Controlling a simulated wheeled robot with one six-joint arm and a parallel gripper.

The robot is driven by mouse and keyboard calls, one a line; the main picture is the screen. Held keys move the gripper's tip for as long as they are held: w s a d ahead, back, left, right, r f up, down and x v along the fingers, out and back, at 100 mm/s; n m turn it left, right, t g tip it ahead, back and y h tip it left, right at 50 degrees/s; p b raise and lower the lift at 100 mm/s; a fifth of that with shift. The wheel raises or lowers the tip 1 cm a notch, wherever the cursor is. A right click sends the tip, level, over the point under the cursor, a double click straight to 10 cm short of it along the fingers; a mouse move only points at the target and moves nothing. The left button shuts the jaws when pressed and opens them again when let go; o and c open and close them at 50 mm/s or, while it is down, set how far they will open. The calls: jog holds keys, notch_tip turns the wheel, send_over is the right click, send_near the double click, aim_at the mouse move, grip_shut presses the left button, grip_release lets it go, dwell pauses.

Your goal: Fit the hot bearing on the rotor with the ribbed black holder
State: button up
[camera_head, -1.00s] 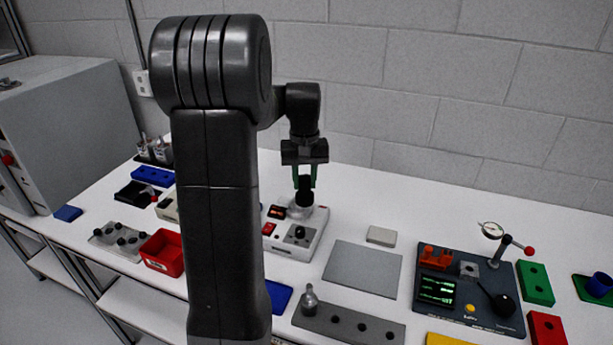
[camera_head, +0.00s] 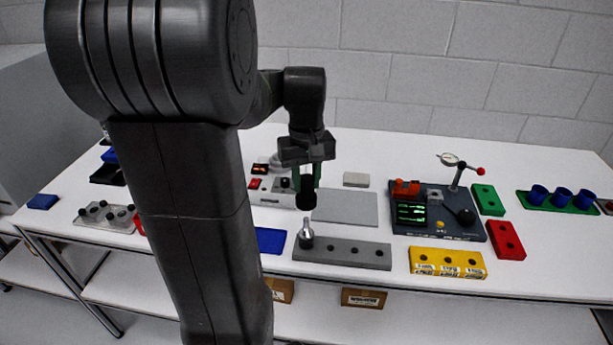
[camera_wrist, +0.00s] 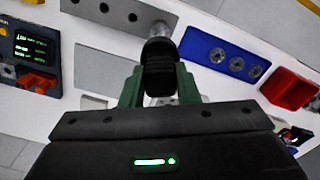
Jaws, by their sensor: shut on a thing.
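My gripper (camera_head: 307,180) is shut on the ribbed black holder (camera_head: 306,198), which hangs upright between its green fingers. The holder also shows between the fingers in the wrist view (camera_wrist: 158,68). The silver rotor (camera_head: 306,229) stands upright in the left end of the grey block (camera_head: 345,252). The holder is over the rotor, its lower end close to the shaft tip; I cannot tell whether they touch. The hot bearing cannot be made out; the holder's underside is hidden. The white heater (camera_head: 270,196) with a red switch is behind, partly covered by my arm.
The grey mat (camera_head: 350,207) lies flat behind the block. A blue plate (camera_head: 269,240) is left of the block, and a yellow block (camera_head: 447,262) is to the right. The table's front edge is near the block.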

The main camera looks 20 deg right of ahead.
aim_at(306, 218)
jog(key=shift+f+b, duration=1.1)
jog(key=shift+f, duration=0.5)
jog(key=shift+f+b, duration=0.8)
jog(key=shift+f, duration=0.4)
jog(key=shift+f, duration=0.15)
jog(key=shift+f+b, duration=0.65)
jog(key=shift+f, duration=0.25)
jog(key=shift+f, duration=0.2)
jog(key=shift+f+b, duration=0.65)
jog(key=shift+f, duration=0.2)
jog(key=shift+r+p, duration=0.65)
dwell(2.4)
